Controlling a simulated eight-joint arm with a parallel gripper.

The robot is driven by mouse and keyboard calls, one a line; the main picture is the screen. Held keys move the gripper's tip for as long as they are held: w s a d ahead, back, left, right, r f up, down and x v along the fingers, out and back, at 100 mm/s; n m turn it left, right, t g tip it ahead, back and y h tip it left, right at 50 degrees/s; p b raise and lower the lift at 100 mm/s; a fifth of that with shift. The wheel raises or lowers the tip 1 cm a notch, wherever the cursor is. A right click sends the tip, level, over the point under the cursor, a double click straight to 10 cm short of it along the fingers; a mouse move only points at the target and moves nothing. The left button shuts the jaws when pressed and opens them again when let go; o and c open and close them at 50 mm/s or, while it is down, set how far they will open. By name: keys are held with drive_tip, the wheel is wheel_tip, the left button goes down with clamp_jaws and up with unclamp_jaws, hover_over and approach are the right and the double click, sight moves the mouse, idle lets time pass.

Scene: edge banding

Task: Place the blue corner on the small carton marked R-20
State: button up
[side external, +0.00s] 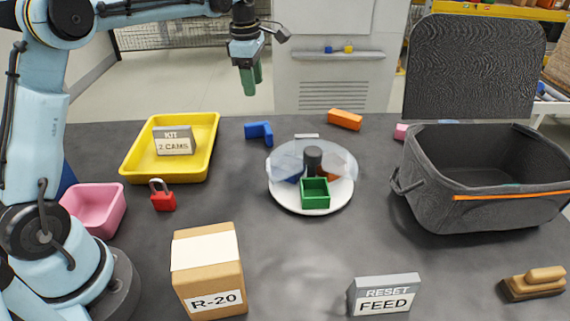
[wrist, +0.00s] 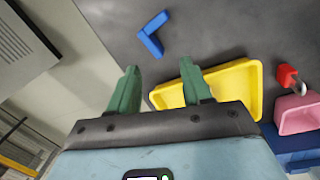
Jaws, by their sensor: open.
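The blue corner (side external: 259,131) is an L-shaped piece lying on the dark table, between the yellow tray and the white round plate. It also shows in the wrist view (wrist: 151,36), beyond my fingertips. The small carton marked R-20 (side external: 208,272) is a brown box with a pale band over its top, standing at the front of the table. Its top looks bare. My gripper (side external: 250,80) has green fingers and hangs above and behind the blue corner, apart from it. In the wrist view my gripper (wrist: 160,80) is open with nothing between its fingers.
A yellow tray (side external: 134,165) holds a "KIT 2 CAMS" sign. A red padlock (side external: 162,196) and pink bin (side external: 97,208) stand left. The white plate (side external: 312,208) carries a green box and clear panels. A RESET FEED block (side external: 384,295) and grey basket (side external: 480,205) are right.

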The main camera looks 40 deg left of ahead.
sight(256, 123)
drive_tip(key=a+f+n, duration=0.1)
drive_tip(key=f, duration=0.2)
drive_tip(key=w+a+f+n, duration=0.1)
drive_tip(key=f+n, duration=0.1)
drive_tip(key=f, duration=0.2)
drive_tip(key=w+a+f+n+g, duration=0.1)
drive_tip(key=f+n, duration=0.1)
drive_tip(key=f, duration=0.2)
drive_tip(key=shift+w+a, duration=0.2)
drive_tip(key=shift+w, duration=0.05)
drive_tip(key=shift+w+d+f, duration=0.1)
drive_tip(key=shift+f, duration=1.25)
drive_tip(key=shift+w+d+f, duration=0.1)
drive_tip(key=shift+f, duration=1.2)
clamp_jaws()
drive_tip(key=shift+r, duration=0.1)
